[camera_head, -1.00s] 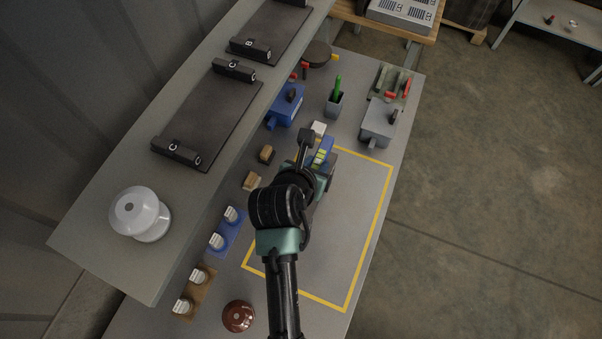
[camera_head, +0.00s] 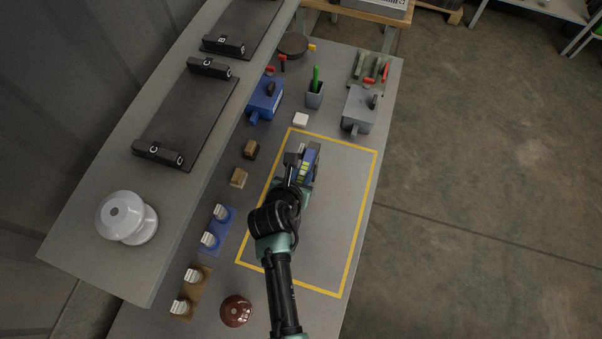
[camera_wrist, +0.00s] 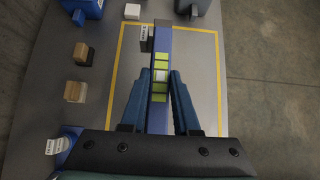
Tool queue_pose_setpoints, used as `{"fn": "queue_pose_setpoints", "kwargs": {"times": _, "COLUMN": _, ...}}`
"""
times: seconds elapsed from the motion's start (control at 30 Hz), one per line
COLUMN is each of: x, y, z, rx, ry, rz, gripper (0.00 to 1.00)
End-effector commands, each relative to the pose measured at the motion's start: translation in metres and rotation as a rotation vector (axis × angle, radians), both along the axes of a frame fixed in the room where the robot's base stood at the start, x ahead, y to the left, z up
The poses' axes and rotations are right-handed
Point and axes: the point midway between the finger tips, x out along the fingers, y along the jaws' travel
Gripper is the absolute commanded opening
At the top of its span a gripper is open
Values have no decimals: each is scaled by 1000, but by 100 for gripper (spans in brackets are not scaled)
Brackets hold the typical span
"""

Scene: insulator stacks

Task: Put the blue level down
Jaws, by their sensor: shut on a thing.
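The blue level (camera_head: 313,160) has yellow-green windows along it. In the wrist view the level (camera_wrist: 160,51) runs lengthwise away from me between my fingers. In the head view my gripper (camera_head: 299,180) and the level are over the upper part of the yellow-outlined area (camera_head: 330,235) on the bench. Whether the level touches the bench or hangs just above it, I cannot tell. My wrist hides its near end.
A white block (camera_head: 300,120) lies just beyond the outline. The outlined area's right and lower parts are clear.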

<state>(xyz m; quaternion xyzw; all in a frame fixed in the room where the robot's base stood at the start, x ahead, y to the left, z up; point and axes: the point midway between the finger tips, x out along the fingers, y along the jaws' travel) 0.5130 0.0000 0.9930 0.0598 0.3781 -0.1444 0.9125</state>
Motion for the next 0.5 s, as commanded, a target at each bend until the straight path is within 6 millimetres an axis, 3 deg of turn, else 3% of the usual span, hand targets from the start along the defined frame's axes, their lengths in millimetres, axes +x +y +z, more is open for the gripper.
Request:
{"fn": "queue_pose_setpoints", "kwargs": {"times": 0.1, "x": 0, "y": 0, "z": -3, "rx": 0, "ry": -1, "rz": 0, "gripper": 0}}
{"fn": "queue_pose_setpoints", "kwargs": {"times": 0.13, "x": 0, "y": 0, "z": -3, "rx": 0, "ry": 0, "rz": 0, "gripper": 33}}
{"fn": "queue_pose_setpoints", "kwargs": {"times": 0.27, "x": 0, "y": 0, "z": -2, "rx": 0, "ry": 0, "rz": 0, "gripper": 56}}
{"fn": "queue_pose_setpoints", "kwargs": {"times": 0.5, "x": 0, "y": 0, "z": -2, "rx": 0, "ry": 0, "rz": 0, "gripper": 59}}
